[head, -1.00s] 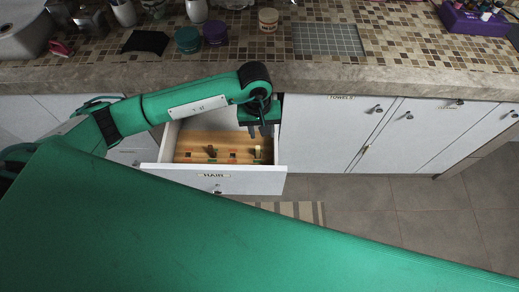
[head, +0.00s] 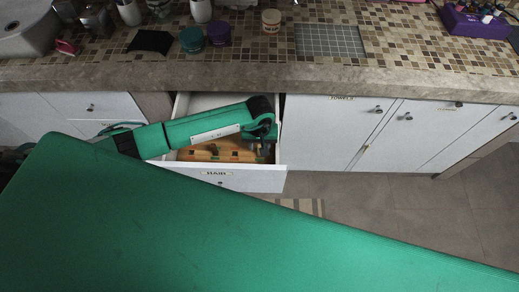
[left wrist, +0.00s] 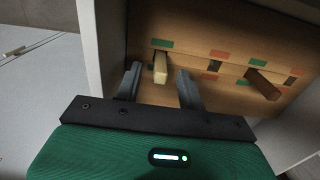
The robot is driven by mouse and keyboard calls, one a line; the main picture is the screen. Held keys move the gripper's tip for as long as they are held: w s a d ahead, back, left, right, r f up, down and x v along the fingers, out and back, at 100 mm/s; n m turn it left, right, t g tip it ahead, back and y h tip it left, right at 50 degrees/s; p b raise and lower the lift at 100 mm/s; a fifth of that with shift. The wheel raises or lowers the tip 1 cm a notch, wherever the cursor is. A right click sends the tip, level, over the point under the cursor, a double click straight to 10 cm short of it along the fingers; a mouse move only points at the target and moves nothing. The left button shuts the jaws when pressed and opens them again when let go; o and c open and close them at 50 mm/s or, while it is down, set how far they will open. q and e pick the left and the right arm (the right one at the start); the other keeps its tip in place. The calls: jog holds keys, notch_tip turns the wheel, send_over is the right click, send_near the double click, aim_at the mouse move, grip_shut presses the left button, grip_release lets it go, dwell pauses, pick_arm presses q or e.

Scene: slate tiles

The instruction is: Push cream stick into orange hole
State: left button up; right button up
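In the left wrist view the cream stick (left wrist: 160,68) stands up from a wooden board (left wrist: 185,25), just below a green patch. My left gripper (left wrist: 159,70) is open around it, one finger on each side, with gaps visible. Orange-red patches (left wrist: 219,53) mark other spots on the board to the right. Dark openings lie near them, too small to pair surely with a patch. A brown stick (left wrist: 263,84) leans out of the board further right. In the head view my left gripper (head: 264,149) is low inside the drawer and hides the cream stick. My right gripper is out of view.
The board sits in an open drawer (head: 215,180) labelled HAIR, with raised white walls around it. The stone counter edge (head: 330,78) overhangs behind. Jars (head: 219,35), a black cloth-like item (head: 149,41) and a purple box (head: 475,22) are on the counter.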

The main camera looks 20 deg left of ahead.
pick_arm(q)
jog(key=shift+f, duration=1)
grip_shut()
jog(key=shift+r, duration=0.1)
